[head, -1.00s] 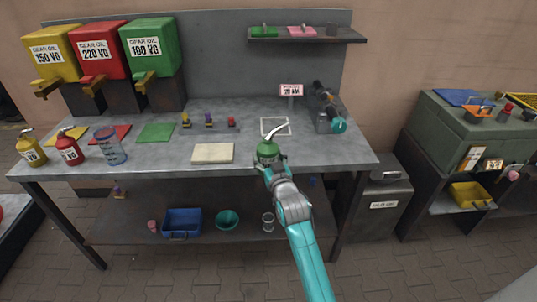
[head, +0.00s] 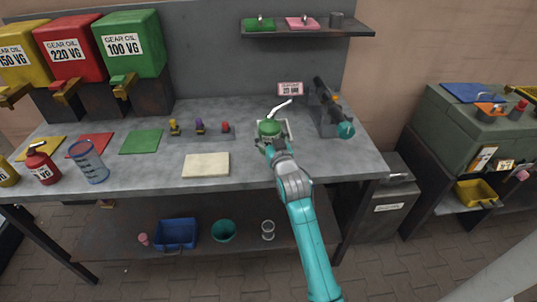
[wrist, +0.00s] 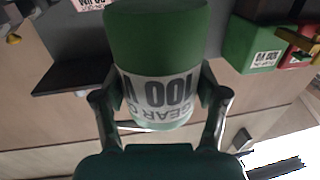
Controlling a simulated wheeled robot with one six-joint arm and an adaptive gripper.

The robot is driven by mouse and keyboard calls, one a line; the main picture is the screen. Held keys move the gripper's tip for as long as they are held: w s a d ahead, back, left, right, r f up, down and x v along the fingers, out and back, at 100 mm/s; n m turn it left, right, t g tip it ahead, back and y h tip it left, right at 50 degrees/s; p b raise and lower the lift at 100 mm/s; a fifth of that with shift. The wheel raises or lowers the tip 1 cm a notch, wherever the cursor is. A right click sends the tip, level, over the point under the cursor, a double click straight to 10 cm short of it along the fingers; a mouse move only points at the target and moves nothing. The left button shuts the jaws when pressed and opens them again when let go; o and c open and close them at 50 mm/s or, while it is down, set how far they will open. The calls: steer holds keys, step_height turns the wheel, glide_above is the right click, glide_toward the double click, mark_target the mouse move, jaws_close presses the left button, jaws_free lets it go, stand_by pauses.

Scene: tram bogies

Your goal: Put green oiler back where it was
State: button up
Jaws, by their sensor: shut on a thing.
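My gripper (head: 274,147) is shut on the green oiler (head: 270,128), which has a thin light spout pointing up and right. In the wrist view the oiler (wrist: 155,50) fills the middle, its white "GEAR OIL 100 VG" label upside down, with one finger of my gripper (wrist: 160,105) on each side. In the head view the oiler overlaps a white-outlined square (head: 289,129) on the workbench (head: 235,123); I cannot tell whether it touches the bench. A green mat (head: 141,141) lies bare at the left of the bench.
A red oiler (head: 42,164) and a clear measuring jug (head: 88,162) stand at the left, near red (head: 90,145) and yellow (head: 40,148) mats. A small sign (head: 290,88) and a dark device with a teal end (head: 345,130) stand beyond and right of the square. A cream pad (head: 206,165) lies at the front.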

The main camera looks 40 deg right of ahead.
steer(key=shift+f, duration=3.55)
steer(key=shift+f, duration=0.1)
steer(key=o, duration=1.5)
steer(key=shift+o, duration=0.2)
steer(key=shift+s, duration=0.1)
steer(key=v, duration=1.2)
